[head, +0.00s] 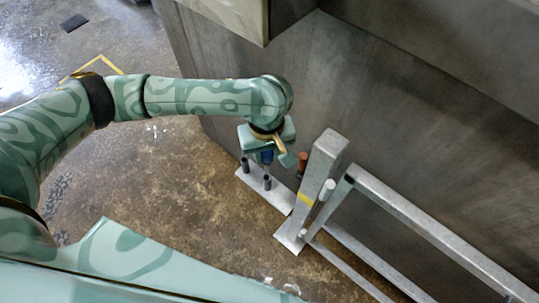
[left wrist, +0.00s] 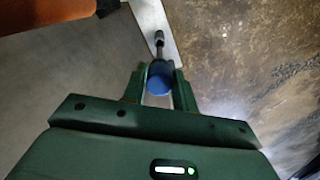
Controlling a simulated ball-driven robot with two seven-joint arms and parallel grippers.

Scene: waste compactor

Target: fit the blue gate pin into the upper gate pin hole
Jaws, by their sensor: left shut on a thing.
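My left gripper (head: 270,160) is pointed down beside the grey gate post (head: 322,160), above a pale metal strip. It is shut on the blue gate pin (head: 265,157). The pin's round blue head also shows between the two fingers in the left wrist view (left wrist: 159,79). A small dark cylinder (left wrist: 159,40) shows beyond the blue head; I cannot tell whether it belongs to the pin or stands on the strip. I cannot make out the upper gate pin hole. My right gripper is not in view.
Dark pegs (head: 267,182) stand on the pale strip (head: 280,194). An orange-red cylinder (head: 303,160) is close right of the gripper. A white cylinder (head: 327,188) is at the post's right side. Metal rails (head: 430,229) run right. A grey wall (head: 400,110) stands behind.

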